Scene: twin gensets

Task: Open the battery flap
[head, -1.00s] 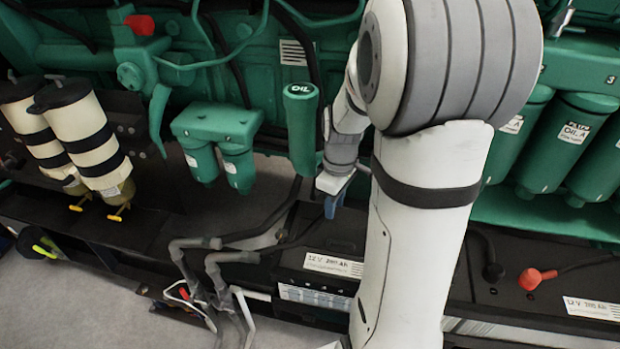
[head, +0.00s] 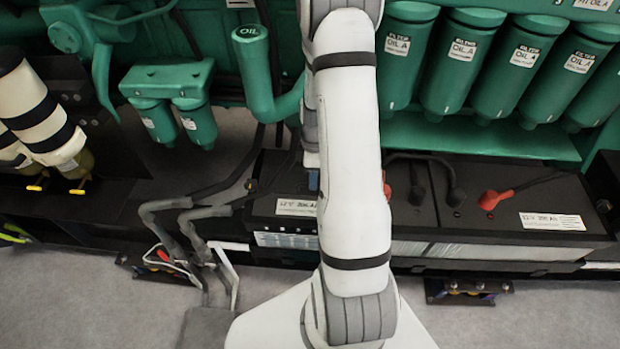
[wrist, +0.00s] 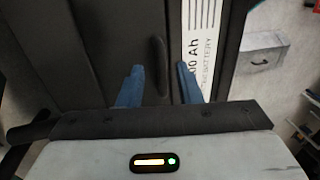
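Black batteries sit in a low row along the genset base. The left one (head: 268,222) has a white label, and the right one (head: 440,215) is partly behind my arm. In the wrist view, a dark cover (wrist: 105,45) lies beside a white battery label (wrist: 200,50) marked "Ah". A slim dark raised bar (wrist: 158,62) stands on the dark surface. My gripper (wrist: 158,80) is open, its blue fingers apart on either side of the bar's line. I cannot tell whether they touch anything. In the head view my arm hides nearly all of the gripper; a blue bit (head: 313,180) shows.
Grey cable lugs and hoses (head: 185,225) rise left of the batteries. A red terminal cap (head: 490,200) with a cable is on the right battery. Green oil filters (head: 465,60) and the oil filler (head: 255,70) hang above. Bare floor (head: 90,310) lies in front at left.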

